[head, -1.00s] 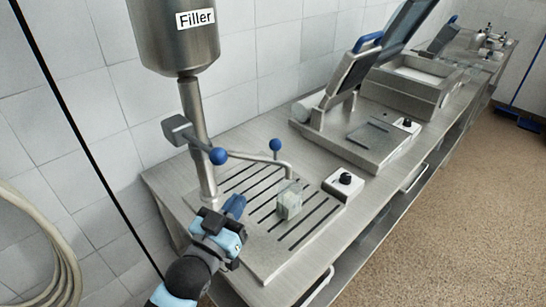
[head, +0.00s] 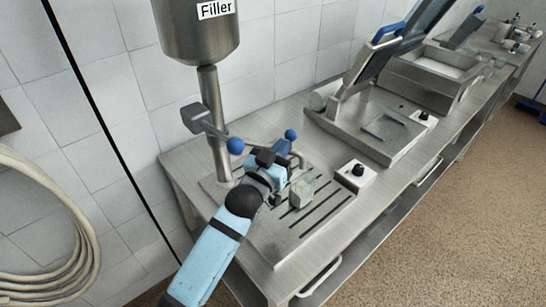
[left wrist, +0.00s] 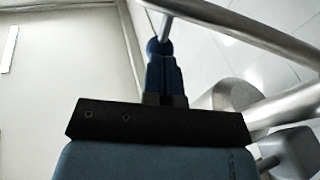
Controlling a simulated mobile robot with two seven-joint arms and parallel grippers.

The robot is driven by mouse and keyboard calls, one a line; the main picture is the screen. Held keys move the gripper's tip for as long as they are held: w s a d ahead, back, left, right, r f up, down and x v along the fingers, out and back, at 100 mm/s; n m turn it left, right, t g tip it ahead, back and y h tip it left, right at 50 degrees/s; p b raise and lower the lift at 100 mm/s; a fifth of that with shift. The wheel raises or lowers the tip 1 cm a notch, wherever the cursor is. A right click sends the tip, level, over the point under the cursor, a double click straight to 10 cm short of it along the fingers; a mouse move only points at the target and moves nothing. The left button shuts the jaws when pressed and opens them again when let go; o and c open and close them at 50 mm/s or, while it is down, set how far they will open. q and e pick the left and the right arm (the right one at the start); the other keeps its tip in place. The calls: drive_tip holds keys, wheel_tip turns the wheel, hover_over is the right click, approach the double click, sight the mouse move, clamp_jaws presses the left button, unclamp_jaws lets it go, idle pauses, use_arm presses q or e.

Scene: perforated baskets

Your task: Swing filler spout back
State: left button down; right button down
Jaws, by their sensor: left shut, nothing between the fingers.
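The steel filler tank (head: 200,35), labelled "Filler", sits on a column (head: 213,115) at the back of the counter. A side lever ends in a blue knob (head: 235,146). The spout's own blue knob (head: 291,134) stands just beyond my left gripper (head: 281,149), which hides most of the spout tube. In the left wrist view the spout tube (left wrist: 245,32) crosses the upper right. The shut blue fingertips (left wrist: 164,68) reach up to the blue knob (left wrist: 153,46); I cannot tell whether they touch. My right gripper is out of view.
A glass jar (head: 302,190) stands on the slotted drip tray (head: 285,235), close right of my gripper. A sealing machine (head: 375,130) stands beyond. A coiled hose (head: 60,230) hangs at left.

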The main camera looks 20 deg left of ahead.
sight(290, 135)
use_arm(q)
drive_tip(key=shift+w, duration=0.25)
drive_tip(key=x, duration=0.3)
drive_tip(key=f+x, duration=0.1)
drive_tip(key=x, duration=0.1)
drive_tip(key=shift+w+a, duration=0.25)
drive_tip(key=shift+w, duration=0.25)
drive_tip(key=shift+s, duration=0.1)
drive_tip(key=shift+s+f, duration=0.1)
